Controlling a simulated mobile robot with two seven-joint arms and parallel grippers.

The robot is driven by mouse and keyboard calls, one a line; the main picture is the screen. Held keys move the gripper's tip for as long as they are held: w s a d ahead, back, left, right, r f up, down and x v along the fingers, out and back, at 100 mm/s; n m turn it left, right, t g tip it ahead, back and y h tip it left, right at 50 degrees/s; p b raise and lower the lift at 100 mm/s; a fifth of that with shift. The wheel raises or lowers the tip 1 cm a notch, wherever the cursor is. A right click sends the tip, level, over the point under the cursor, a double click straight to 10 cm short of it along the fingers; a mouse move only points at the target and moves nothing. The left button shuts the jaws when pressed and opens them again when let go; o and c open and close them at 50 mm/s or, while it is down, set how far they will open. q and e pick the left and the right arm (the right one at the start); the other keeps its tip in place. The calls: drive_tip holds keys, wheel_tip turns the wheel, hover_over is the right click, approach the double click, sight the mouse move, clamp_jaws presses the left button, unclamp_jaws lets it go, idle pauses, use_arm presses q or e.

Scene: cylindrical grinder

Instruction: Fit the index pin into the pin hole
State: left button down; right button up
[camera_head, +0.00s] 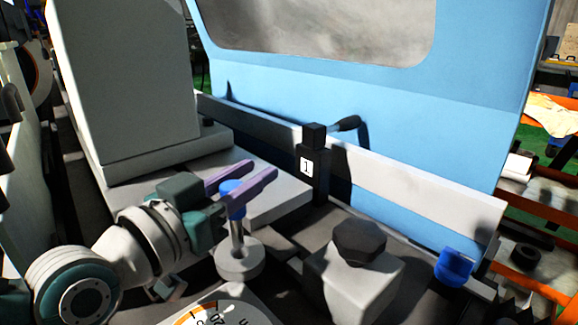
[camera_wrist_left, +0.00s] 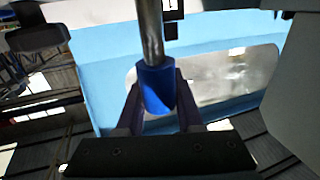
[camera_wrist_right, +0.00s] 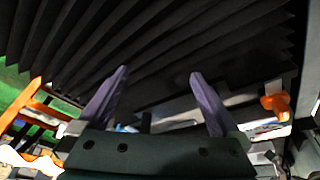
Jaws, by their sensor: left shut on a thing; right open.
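The index pin has a blue head (camera_head: 234,198) and a bare metal shaft. My left gripper (camera_head: 262,169), with purple fingers, is shut on the blue head and holds the pin about upright. The left wrist view also shows the blue head (camera_wrist_left: 158,90) between the fingers. The shaft's lower end meets a round grey collar (camera_head: 239,262). I cannot tell whether it is in a hole there or only in front of it; the hole itself is hidden. My right gripper (camera_wrist_right: 160,88) is open and empty in the right wrist view, and out of the head view.
A grey block with a black knob (camera_head: 359,240) stands right of the collar. A black post marked 1 (camera_head: 314,165) rises behind it. A dial (camera_head: 225,312) lies in front. A blue part (camera_head: 453,267) sits at the right. A tall grey housing (camera_head: 125,80) stands behind my left arm.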

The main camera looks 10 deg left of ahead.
use_arm(q)
drive_tip(key=shift+f+b, duration=1.3)
drive_tip(key=shift+f, duration=0.1)
use_arm(e)
drive_tip(key=shift+f, duration=1.35)
use_arm(q)
drive_tip(key=shift+r, duration=0.15)
use_arm(e)
drive_tip(key=shift+r, duration=0.15)
use_arm(q)
drive_tip(key=shift+r+p, duration=1)
drive_tip(key=shift+p, duration=0.15)
use_arm(e)
drive_tip(key=shift+r, duration=1)
use_arm(q)
drive_tip(key=shift+f+b, duration=1.05)
drive_tip(key=shift+f, duration=0.15)
use_arm(e)
drive_tip(key=shift+f, duration=1.05)
use_arm(q)
drive_tip(key=shift+c, duration=2.4)
unclamp_jaws()
use_arm(e)
drive_tip(key=shift+r, duration=0.1)
